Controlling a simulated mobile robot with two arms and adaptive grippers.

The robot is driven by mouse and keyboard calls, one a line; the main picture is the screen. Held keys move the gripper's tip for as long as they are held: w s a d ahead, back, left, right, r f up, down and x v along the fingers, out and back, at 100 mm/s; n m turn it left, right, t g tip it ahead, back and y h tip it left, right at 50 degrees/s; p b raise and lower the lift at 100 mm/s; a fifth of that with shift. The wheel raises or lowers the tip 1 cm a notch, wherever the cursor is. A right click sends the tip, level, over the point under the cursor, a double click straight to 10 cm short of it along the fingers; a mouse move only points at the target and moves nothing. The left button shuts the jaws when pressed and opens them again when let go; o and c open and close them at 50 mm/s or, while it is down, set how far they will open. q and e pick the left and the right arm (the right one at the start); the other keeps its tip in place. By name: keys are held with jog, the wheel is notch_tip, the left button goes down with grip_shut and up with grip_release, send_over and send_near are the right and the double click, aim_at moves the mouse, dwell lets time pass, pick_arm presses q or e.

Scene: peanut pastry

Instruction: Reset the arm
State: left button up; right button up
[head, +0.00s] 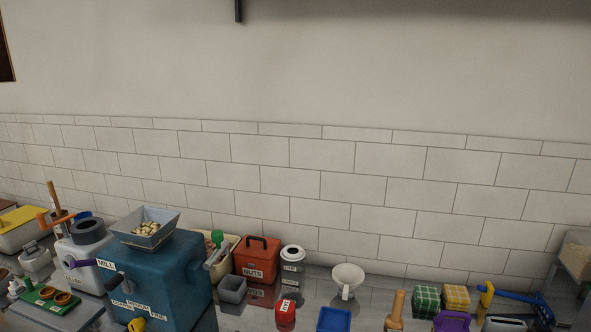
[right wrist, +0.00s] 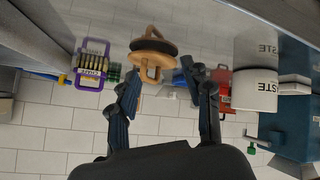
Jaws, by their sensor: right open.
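My right gripper (right wrist: 165,88) shows in the right wrist view, with its two dark fingers spread apart and nothing between them. A wooden handled thing with a dark round disc (right wrist: 152,55) shows just past the fingertips; I cannot tell how far away it is. Neither gripper shows in the head view, and my left gripper is in no view.
A blue mill (head: 160,275) with a nut-filled hopper (head: 147,228) stands at the left. Along the counter are a red nuts box (head: 257,259), a white funnel (head: 348,277), a blue tray (head: 334,319) and a wooden-handled tool (head: 396,308). The tiled wall is behind.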

jog(key=s+f+m+g, duration=0.1)
jog(key=s+f+g, duration=0.2)
jog(key=s, duration=0.4)
jog(key=s+f+m+g, duration=0.2)
jog(key=s+f+g, duration=0.1)
jog(key=s, duration=0.5)
notch_tip(320, 180, down, 25)
jog(key=g, duration=0.1)
jog(key=s+d+f+n+g, duration=0.1)
jog(key=s+d+f, duration=0.2)
jog(key=s+f, duration=1.4)
jog(key=shift+s+f+g+y, duration=0.15)
jog(key=shift+s+g+y, duration=0.1)
jog(key=shift+g+y, duration=0.05)
